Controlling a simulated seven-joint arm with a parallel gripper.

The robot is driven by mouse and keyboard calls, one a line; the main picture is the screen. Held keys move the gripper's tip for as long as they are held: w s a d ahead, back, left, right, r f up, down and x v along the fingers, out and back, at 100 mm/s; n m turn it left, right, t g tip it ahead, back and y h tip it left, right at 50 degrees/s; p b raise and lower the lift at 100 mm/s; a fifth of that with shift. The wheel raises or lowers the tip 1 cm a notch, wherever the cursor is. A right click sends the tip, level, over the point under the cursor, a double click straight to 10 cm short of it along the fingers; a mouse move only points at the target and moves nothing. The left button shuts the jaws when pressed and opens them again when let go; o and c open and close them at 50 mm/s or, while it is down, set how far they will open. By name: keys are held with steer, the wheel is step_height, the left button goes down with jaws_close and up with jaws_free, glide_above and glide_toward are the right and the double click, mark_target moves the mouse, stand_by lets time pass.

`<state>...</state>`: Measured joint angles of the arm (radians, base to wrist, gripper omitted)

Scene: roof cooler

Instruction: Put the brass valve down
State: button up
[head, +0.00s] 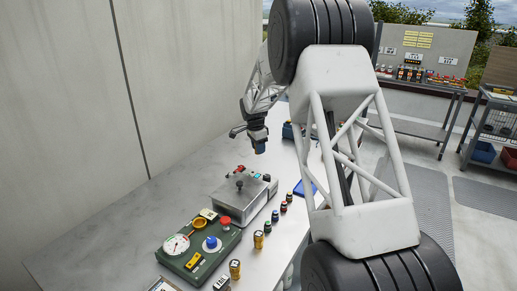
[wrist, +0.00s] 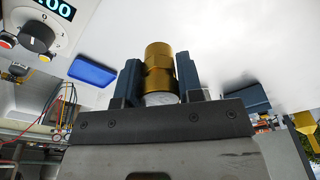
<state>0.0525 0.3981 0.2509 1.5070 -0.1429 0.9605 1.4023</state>
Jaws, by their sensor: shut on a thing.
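The brass valve (wrist: 158,66) is a gold-coloured fitting with a hexagonal part and a pale lower end. It sits between the two blue fingers of my gripper (wrist: 158,82) in the wrist view, and the fingers are shut on it. In the head view my gripper (head: 259,147) is above the grey worktable (head: 150,212), behind the metal box. The valve is not clearly visible there. I cannot tell whether it touches the table.
The metal box (head: 233,205) with knobs and the green gauge panel (head: 190,262) stand on the table. Several small coloured terminals and brass fittings (head: 235,269) line its right side. A blue pad (wrist: 92,71) lies left of my gripper in the wrist view. The left tabletop is clear.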

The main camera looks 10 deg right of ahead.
steer(key=shift+r, duration=0.1)
stand_by(0.3)
steer(key=shift+s+a+r+n, duration=0.25)
steer(key=shift+a+r+n, duration=0.1)
steer(key=shift+n, duration=0.25)
steer(key=shift+s+a+r+n, duration=0.25)
steer(key=shift+r+n, duration=0.1)
steer(key=shift+n, duration=0.25)
steer(key=s+a+r+n+t+y, duration=0.1)
steer(key=s+a+r+n, duration=0.5)
steer(key=s+a+n, duration=0.35)
steer(key=s+a+f+m, duration=0.2)
steer(key=s+a+m, duration=0.1)
steer(key=s, duration=0.8)
steer(key=s+a+f+m, duration=0.3)
steer(key=s+a+m, duration=0.1)
steer(key=s, duration=0.8)
steer(key=s+a+f+m+g+h, duration=0.1)
steer(key=s+a+m, duration=0.3)
steer(key=s, duration=0.8)
steer(key=shift+a+f+m, duration=0.15)
steer(key=shift+f+m, duration=0.3)
steer(key=shift+f, duration=0.3)
steer(key=shift+w, duration=0.1)
